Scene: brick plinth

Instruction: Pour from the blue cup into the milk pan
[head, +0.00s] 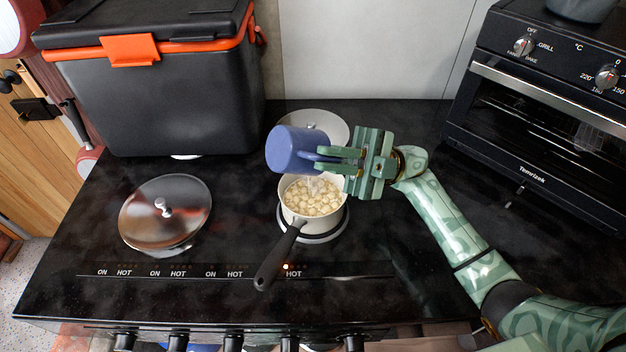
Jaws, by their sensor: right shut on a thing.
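The blue cup (290,150) is tipped on its side above the milk pan, its round base turned to the left. Its mouth side is hidden behind my right gripper. My right gripper (330,158) is shut on the cup from the right. The milk pan (285,207) stands on a front hob ring, its dark handle (278,258) pointing to the lower left. My left gripper is out of view.
A metal lid (165,213) lies on the hob at left. A pale round thing (325,121) sits behind the cup. A black cool box (160,95) stands at back left and an oven (545,110) at right. The hob front is mostly clear.

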